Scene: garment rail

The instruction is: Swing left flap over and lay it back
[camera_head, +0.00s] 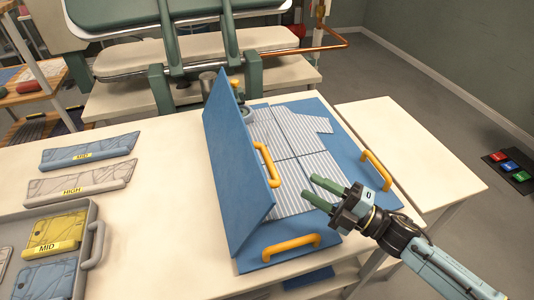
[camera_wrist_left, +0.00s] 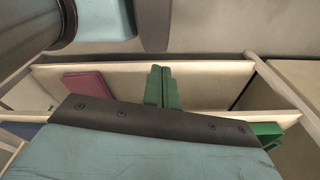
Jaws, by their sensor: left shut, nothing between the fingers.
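The blue folding board (camera_head: 330,225) lies on the white table with a grey striped garment (camera_head: 300,150) spread on it. Its left flap (camera_head: 232,165) stands raised and tilted, hiding the left part of the board. A yellow handle (camera_head: 265,163) shows at the flap's right side. My right gripper (camera_head: 310,188) is over the garment's lower right, its green fingers apart and empty, pointing toward the flap but clear of its handle. My left gripper (camera_wrist_left: 162,70) shows only in the left wrist view, shut and empty, in front of pale shelving.
Yellow handles stand at the board's right (camera_head: 376,170) and front (camera_head: 291,248). A grey tray (camera_head: 95,215) with labelled pieces lies at left, below two labelled strips (camera_head: 88,152). A pressing machine (camera_head: 190,45) stands behind.

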